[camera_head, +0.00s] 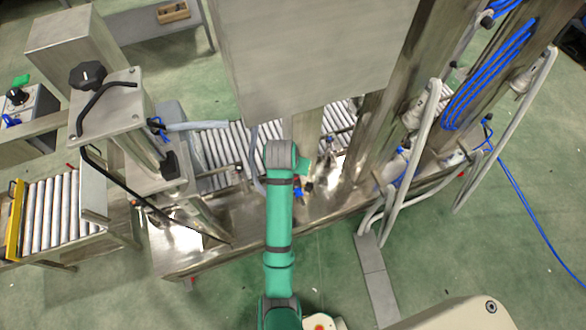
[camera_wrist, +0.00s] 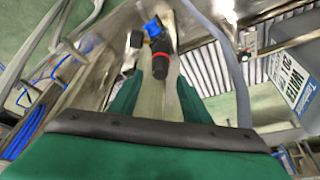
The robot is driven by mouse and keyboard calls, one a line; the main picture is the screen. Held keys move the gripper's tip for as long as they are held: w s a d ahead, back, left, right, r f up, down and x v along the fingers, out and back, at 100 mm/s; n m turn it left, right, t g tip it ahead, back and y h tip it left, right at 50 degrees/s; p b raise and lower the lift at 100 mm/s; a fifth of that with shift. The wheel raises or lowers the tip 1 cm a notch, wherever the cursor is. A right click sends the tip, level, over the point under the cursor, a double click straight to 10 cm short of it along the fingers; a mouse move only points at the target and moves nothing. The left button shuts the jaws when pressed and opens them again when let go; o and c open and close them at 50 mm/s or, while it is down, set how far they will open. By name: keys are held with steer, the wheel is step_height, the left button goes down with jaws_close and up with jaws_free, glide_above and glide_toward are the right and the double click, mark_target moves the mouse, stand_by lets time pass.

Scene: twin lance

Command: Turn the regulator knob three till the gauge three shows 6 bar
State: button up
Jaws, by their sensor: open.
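In the wrist view a black knob with a red ring (camera_wrist: 160,67) sits below a blue fitting (camera_wrist: 153,29), against a grey metal post. A small dark part (camera_wrist: 135,40) is beside the fitting; no dial face or reading shows. No number marks this knob, so I cannot tell whether it is knob three. My gripper (camera_wrist: 158,84) is open, its green fingers on either side of the post near the knob, with no clear contact. In the head view small blue and red parts (camera_head: 297,187) show beside my arm, which hides my fingertips there.
A large steel panel (camera_head: 310,50) and roller conveyor (camera_head: 220,150) stand beyond my arm. White hoses and blue cables (camera_head: 490,70) hang at right. A container labelled WATER (camera_wrist: 292,80) is at right in the wrist view. Green floor is free at lower left.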

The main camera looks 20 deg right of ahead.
steer(key=v, duration=0.6)
steer(key=shift+r, duration=0.2)
